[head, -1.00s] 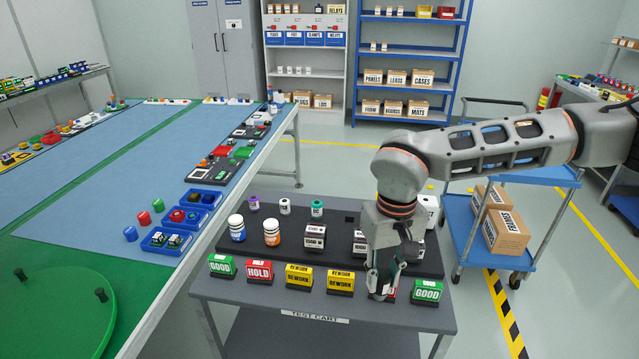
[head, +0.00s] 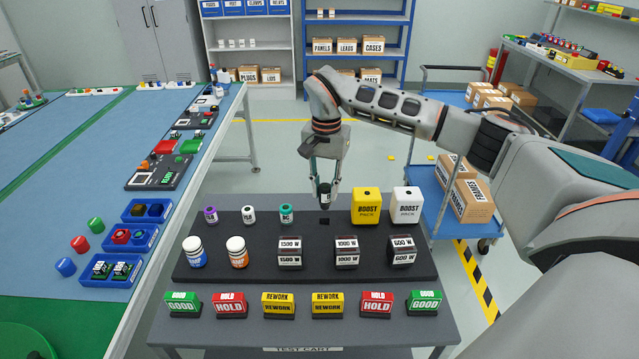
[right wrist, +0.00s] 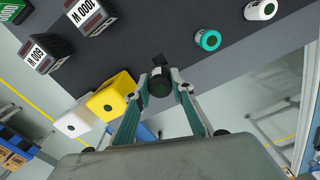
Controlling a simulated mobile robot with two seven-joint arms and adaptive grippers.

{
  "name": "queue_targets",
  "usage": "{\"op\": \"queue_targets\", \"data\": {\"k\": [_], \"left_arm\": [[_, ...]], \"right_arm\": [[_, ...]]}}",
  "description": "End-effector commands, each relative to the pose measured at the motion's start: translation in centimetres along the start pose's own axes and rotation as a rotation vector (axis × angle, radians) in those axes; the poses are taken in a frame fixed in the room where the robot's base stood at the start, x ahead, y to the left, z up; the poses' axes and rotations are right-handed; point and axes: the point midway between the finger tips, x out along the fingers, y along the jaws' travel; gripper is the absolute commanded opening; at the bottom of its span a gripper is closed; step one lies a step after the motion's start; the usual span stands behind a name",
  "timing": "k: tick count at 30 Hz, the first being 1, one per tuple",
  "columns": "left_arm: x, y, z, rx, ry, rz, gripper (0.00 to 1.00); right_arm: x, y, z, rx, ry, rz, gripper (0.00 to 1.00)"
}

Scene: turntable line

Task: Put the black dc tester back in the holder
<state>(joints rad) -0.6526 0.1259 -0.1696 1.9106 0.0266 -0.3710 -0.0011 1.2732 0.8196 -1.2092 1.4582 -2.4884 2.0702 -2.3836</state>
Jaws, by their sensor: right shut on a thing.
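My right gripper (head: 325,192) is shut on a small black tester (head: 325,198) and holds it upright above the back row of the holder. The holder is a black stepped board (head: 210,268) on the test cart. A small dark empty spot (head: 324,221) shows just below the tester, between the teal-capped tester (head: 286,213) and the yellow boost pack (head: 366,206). In the right wrist view, the black tester (right wrist: 160,82) sits between the fingertips, seen from its top end. A small gap seems to show between tester and board. My left gripper is not in view.
Purple-capped (head: 210,214) and white (head: 248,215) testers stand in the same row. A white boost pack (head: 406,205) stands at its right end. Bottles and watt-marked blocks fill the middle row. Coloured sign blocks line the cart's front edge (head: 300,334).

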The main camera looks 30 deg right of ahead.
Motion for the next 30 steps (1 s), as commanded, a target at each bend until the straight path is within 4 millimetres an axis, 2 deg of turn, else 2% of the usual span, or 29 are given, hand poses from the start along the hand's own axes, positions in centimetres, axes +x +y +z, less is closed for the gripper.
{"op": "queue_targets", "data": {"k": [6, 18, 30], "left_arm": [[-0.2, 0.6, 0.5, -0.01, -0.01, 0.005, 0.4], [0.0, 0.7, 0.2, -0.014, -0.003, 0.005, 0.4], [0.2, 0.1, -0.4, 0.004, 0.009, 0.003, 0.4]], "right_arm": [[1.0, 0.0, 0.1, -0.002, -0.001, 0.0, 0.0], [3.7, -0.1, 0.1, -0.005, 0.0, -0.001, 0.0], [4.0, -0.1, 0.1, -0.004, 0.0, -0.002, 0.0]]}}
